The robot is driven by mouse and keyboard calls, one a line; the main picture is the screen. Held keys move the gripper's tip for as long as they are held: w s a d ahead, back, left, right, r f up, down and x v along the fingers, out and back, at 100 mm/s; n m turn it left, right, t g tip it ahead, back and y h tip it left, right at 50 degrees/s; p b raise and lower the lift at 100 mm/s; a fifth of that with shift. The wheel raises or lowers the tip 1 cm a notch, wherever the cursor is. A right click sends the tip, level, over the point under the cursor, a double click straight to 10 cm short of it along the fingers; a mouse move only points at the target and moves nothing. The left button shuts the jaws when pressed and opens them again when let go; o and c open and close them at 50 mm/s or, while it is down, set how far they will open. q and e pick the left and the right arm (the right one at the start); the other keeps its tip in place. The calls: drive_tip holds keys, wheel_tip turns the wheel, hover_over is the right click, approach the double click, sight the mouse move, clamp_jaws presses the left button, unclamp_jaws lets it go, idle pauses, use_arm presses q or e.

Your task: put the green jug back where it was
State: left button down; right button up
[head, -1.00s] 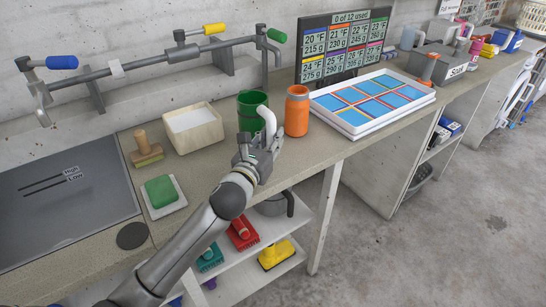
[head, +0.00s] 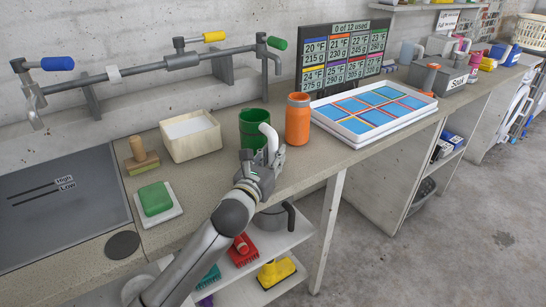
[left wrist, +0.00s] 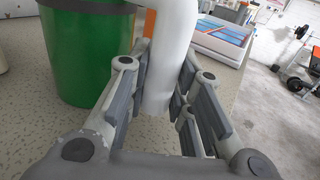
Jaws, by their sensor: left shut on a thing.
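The green jug (head: 252,130) is upright at the counter, between the cream tub and the orange container. Its white handle (head: 268,134) faces front right. My left gripper (head: 266,160) is shut on this handle. In the left wrist view the green jug (left wrist: 88,52) fills the upper left and the handle (left wrist: 172,48) runs down between the fingers (left wrist: 160,95). The jug's base is partly hidden by my gripper in the head view, so I cannot tell for certain whether it touches the counter. My right gripper is not in view.
The orange container (head: 298,120) stands close to the right of the jug. The cream tub (head: 191,137) is to its left. A white tray (head: 350,135) with blue panels lies further right. A green sponge on a dish (head: 160,212) and a brush (head: 142,158) are at left.

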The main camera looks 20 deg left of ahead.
use_arm(q)
drive_tip(key=c, duration=1.3)
unclamp_jaws()
drive_tip(key=shift+f, duration=0.1)
drive_tip(key=shift+r, duration=0.2)
drive_tip(key=s+p, duration=0.1)
drive_tip(key=s, duration=0.2)
drive_tip(key=s+p, duration=0.1)
drive_tip(key=s, duration=0.3)
drive_tip(key=s+p, duration=0.1)
drive_tip(key=s, duration=0.2)
drive_tip(key=shift+s+a, duration=0.4)
drive_tip(key=shift+s, duration=0.6)
